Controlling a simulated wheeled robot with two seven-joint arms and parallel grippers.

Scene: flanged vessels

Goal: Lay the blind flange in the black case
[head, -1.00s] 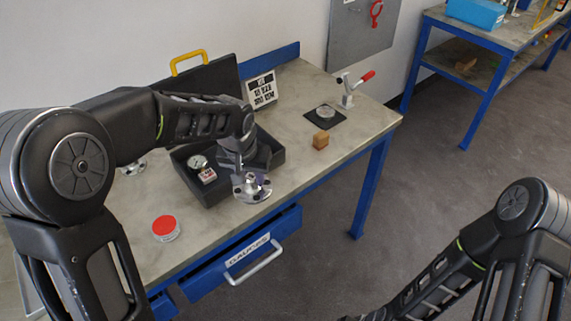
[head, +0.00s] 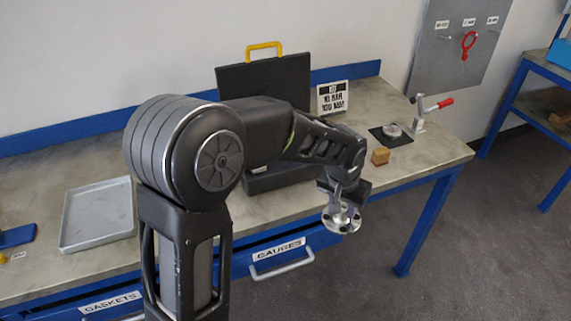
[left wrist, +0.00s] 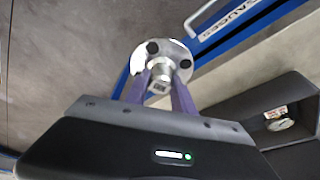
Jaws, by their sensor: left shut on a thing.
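The blind flange (head: 336,222) is a silver disc with bolt holes and a central knob. My left gripper (head: 343,207) is shut on it and holds it at the bench's front edge, right of the drawer marked GAUGES. In the left wrist view the purple fingers (left wrist: 159,84) grip the knob of the flange (left wrist: 174,50). The black case stands open on the bench, its lid (head: 262,88) upright with a yellow handle. My left arm hides most of its tray; the tray (left wrist: 262,95) shows in the left wrist view, with a gauge inside. My right gripper is out of view.
A sign (head: 333,98) stands behind. A grey tray (head: 98,214) lies at left. Floor is free beyond the bench's right end.

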